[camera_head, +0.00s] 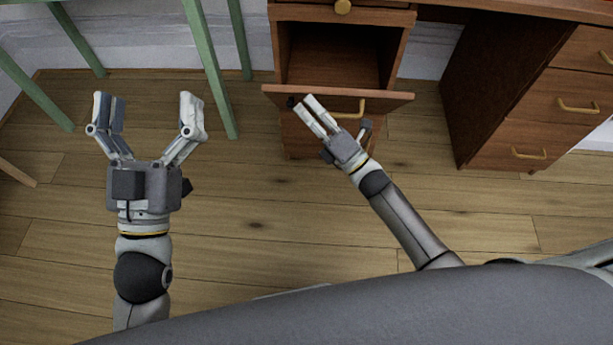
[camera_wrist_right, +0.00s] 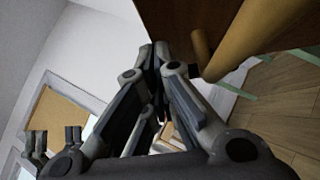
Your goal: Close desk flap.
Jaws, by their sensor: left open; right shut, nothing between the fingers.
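The desk flap (camera_head: 390,98) is a brown wooden panel with a brass bar handle (camera_head: 348,108) on the desk's left pedestal. It stands out from the front, and the empty compartment (camera_head: 335,55) behind it shows open. In the right wrist view, the flap (camera_wrist_right: 185,22) and its handle (camera_wrist_right: 240,42) are close at the upper right. My right gripper (camera_head: 302,100) is shut and empty, its fingertips over the flap's left part. Whether they touch it, I cannot tell. Its fingers (camera_wrist_right: 154,55) also show in the right wrist view. My left gripper (camera_head: 148,105) is open and empty, left of the flap.
A green-legged piece of furniture (camera_head: 215,70) stands at the upper left, beyond my left gripper. The desk's right pedestal (camera_head: 545,100) has several drawers with brass handles. The wooden floor (camera_head: 490,220) around is clear.

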